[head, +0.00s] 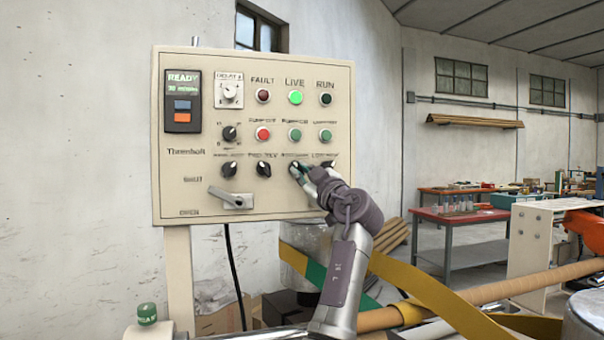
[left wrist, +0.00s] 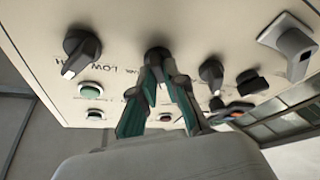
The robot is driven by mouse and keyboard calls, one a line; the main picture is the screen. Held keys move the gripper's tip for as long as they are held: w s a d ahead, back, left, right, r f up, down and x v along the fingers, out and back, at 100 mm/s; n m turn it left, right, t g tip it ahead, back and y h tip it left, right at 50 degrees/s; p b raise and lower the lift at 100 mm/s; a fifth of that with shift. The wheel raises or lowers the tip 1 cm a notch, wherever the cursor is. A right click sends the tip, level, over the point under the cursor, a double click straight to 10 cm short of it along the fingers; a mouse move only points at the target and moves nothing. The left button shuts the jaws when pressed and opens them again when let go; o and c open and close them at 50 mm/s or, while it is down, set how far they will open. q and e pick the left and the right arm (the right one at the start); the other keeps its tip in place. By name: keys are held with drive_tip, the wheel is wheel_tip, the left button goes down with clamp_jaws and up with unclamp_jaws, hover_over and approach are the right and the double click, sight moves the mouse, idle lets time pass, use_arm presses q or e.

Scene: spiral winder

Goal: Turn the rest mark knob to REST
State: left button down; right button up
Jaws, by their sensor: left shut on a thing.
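The pale control panel (head: 252,110) carries a lower row of black knobs with small labels. My left gripper (head: 303,172) is shut on the third knob (head: 294,165) from the left in that row. In the left wrist view, its two green-padded fingers (left wrist: 157,85) close around this dark knob (left wrist: 157,55), at its sides. The fingers hide much of the knob, so I cannot tell where its pointer stands. Its label is too blurred to read for certain as the rest mark label. My right gripper is not in view.
Other knobs flank the held one closely: one on the left (head: 264,169) and one on the right (head: 328,167). A grey lever (head: 231,198) sticks out lower left. Several lamps and buttons are above. A yellow strap (head: 430,295) and brown tube (head: 520,284) lie at lower right.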

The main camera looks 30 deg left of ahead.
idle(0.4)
use_arm(q)
drive_tip(key=c, duration=1.2)
unclamp_jaws()
drive_tip(key=shift+d, duration=0.1)
drive_tip(key=v, duration=1.2)
drive_tip(key=shift+f, duration=0.15)
